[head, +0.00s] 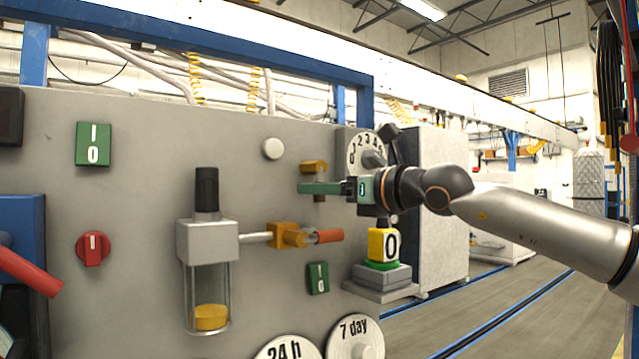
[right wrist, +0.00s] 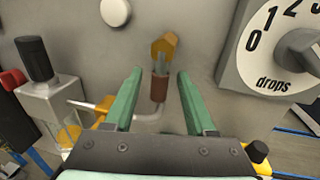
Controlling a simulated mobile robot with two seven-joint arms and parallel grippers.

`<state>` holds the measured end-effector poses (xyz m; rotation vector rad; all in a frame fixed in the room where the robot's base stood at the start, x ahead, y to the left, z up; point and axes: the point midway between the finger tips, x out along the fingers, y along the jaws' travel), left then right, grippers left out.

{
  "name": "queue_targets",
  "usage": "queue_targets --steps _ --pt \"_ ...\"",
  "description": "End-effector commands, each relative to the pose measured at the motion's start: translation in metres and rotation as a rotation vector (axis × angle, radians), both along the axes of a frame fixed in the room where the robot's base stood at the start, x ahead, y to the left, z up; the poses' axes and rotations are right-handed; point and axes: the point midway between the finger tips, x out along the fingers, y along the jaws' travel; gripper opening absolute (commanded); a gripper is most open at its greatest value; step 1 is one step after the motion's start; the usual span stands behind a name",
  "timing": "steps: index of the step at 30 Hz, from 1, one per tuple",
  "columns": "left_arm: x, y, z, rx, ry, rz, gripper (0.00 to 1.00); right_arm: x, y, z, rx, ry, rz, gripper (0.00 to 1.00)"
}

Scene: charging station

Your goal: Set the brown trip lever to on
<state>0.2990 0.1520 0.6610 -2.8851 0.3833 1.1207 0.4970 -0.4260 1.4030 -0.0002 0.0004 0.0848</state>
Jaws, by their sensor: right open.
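The brown trip lever hangs from an orange mount (head: 314,166) on the grey panel. Its brown handle (head: 319,198) shows just below my gripper's finger in the head view, which hides its middle. In the right wrist view, the mount (right wrist: 165,45), a short grey stem and the brown handle (right wrist: 160,90) show, with the handle pointing down. My right gripper (head: 303,188) is open in front of the panel. In the right wrist view its green fingers (right wrist: 160,74) stand on either side of the lever, with a visible gap at each side. My left gripper is not in view.
A drops dial (head: 362,152) sits right of the lever. Below are an orange valve with a red-orange handle (head: 328,236), a green I/0 plate (head: 318,278) and a yellow 0 counter (head: 383,245). A glass lubricator (head: 207,270) stands left. A round white knob (head: 273,148) is upper left.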

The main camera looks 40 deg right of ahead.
Motion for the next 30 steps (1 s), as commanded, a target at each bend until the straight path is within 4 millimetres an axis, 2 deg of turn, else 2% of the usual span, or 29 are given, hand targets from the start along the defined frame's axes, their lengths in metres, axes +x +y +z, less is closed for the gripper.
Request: queue_targets --steps 5,14,27,30 --pt "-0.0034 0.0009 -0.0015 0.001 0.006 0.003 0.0 0.0073 0.001 -0.0002 0.0 0.001 0.001 0.56" --pt "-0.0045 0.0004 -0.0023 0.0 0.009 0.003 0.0 0.0079 0.0011 -0.0004 0.0 0.0 0.001 0.55" --pt "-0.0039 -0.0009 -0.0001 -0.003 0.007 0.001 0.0 0.0077 0.0011 -0.0004 0.0 0.0 0.001 0.05" --pt "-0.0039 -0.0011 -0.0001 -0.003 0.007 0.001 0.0 0.0077 0.0011 -0.0004 0.001 0.0 0.001 0.0"
